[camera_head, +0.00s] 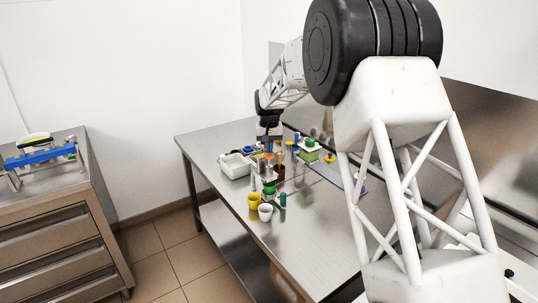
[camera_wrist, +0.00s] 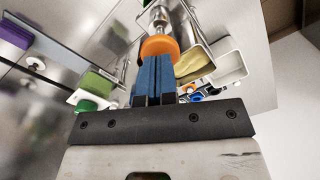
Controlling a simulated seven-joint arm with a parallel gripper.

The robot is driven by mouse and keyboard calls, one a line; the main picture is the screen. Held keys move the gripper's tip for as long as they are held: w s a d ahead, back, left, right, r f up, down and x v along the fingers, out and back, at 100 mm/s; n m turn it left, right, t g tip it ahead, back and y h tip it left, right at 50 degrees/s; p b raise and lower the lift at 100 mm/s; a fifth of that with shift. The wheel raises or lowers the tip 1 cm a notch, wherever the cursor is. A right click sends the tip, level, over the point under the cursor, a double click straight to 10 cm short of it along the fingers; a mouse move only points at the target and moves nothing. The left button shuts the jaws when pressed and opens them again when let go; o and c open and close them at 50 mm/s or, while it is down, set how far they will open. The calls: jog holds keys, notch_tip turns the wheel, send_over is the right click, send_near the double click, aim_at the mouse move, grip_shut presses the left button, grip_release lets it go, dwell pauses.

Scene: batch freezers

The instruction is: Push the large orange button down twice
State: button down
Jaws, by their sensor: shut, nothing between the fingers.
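The large orange button (camera_wrist: 159,46) is a round orange disc in the wrist view, right at the tips of my gripper's blue fingers (camera_wrist: 153,60). The fingers are pressed together with nothing between them and cover part of the disc. I cannot tell whether they touch it or how far it is pressed. In the head view, a small patch of orange (camera_head: 267,155) shows just below my gripper (camera_head: 269,147), among the crowded items on the steel table. Much of the button is hidden there.
A white tray (camera_head: 235,166) stands left of my gripper. A brown bottle (camera_head: 281,171), a green bowl (camera_head: 269,187), a yellow cup (camera_head: 254,200) and a white cup (camera_head: 265,212) stand nearer. A green box (camera_head: 310,153) is to the right. The table's front is clear.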

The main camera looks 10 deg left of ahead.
jog(key=shift+f, duration=1.6)
dwell(0.8)
jog(key=shift+r, duration=2.3)
